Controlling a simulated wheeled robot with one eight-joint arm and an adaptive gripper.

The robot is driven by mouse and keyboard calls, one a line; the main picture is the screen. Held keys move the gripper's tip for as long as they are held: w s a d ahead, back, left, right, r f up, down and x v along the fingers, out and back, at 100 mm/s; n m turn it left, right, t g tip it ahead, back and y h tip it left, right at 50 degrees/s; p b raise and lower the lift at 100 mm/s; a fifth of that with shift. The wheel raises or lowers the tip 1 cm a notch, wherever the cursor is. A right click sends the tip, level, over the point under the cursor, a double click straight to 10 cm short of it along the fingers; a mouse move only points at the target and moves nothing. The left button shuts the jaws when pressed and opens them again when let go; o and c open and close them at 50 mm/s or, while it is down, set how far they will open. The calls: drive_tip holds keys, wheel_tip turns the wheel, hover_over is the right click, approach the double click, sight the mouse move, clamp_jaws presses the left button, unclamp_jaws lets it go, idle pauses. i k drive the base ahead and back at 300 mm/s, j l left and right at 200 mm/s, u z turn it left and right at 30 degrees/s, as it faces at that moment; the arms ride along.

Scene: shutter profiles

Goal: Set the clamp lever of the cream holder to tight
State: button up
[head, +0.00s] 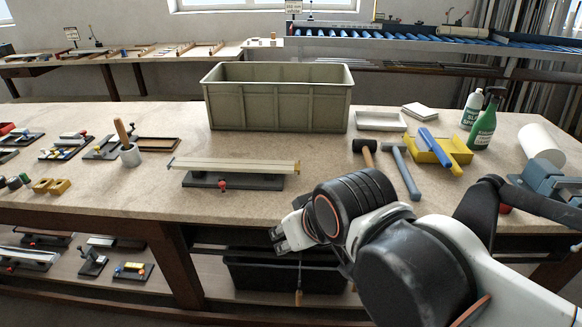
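The cream holder (235,165) lies on the bench in front of the big bin, a long cream bar on a dark base plate. A small red-knobbed lever (222,185) shows at the front of its base. The lever looks upright, but it is too small to tell whether it is at tight or loose. My gripper (276,240) is at the bench's front edge, below and to the right of the holder, apart from it. Nothing shows held in it. Its finger gap is not clear from this angle.
The large grey-green bin (277,100) stands behind the holder. A black mallet (368,152), a blue-grey hammer (405,170) and a yellow tray (438,150) lie to the right. A wooden-handled tool in a pot (128,145) stands left.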

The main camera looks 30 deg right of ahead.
sight(222, 184)
drive_tip(key=i+j+z, duration=0.1)
drive_tip(key=j, duration=0.4)
drive_tip(key=i+j+z, duration=0.15)
drive_tip(key=j, duration=0.4)
drive_tip(key=i+j+z, duration=0.1)
drive_tip(key=j, duration=0.4)
drive_tip(key=i+j+z, duration=0.1)
drive_tip(key=j, duration=0.45)
